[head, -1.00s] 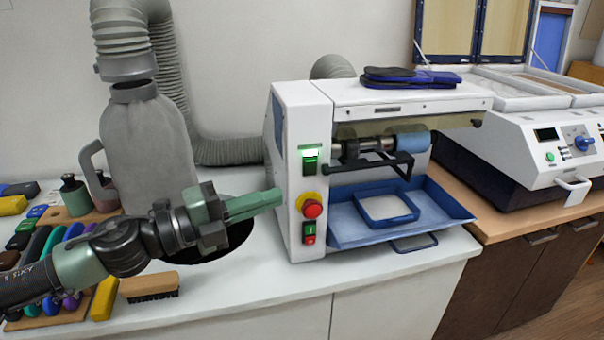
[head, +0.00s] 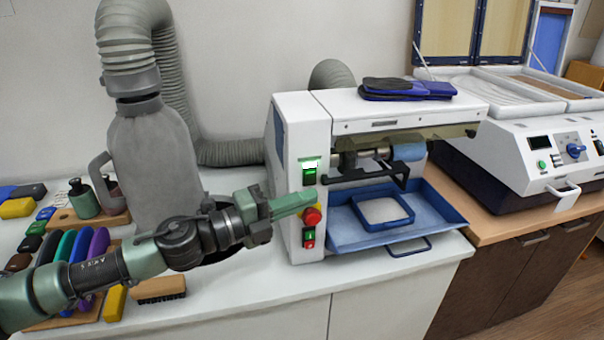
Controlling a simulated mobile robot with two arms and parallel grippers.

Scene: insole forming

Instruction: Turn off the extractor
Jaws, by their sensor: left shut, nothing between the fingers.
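The white grinding machine (head: 302,120) stands on the counter with its control panel facing me. At the top of the panel a green rocker switch (head: 309,177) sits under a bright green light (head: 310,163). Below is a red mushroom button (head: 312,216) on a yellow base, then a small green and red button pair (head: 309,238). My left gripper (head: 312,194) is shut and empty. Its tips overlap the panel just below the rocker switch and above the red button; I cannot tell whether they touch. The grey extractor bag (head: 155,150) with its hose stands behind my left arm. My right gripper is not in view.
A blue tray (head: 452,222) juts from the machine's front. Dark insoles (head: 407,88) lie on top of it. A brush (head: 160,289) and several coloured tools lie at the left. Another white machine (head: 520,140) stands at the right. The counter's front strip is clear.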

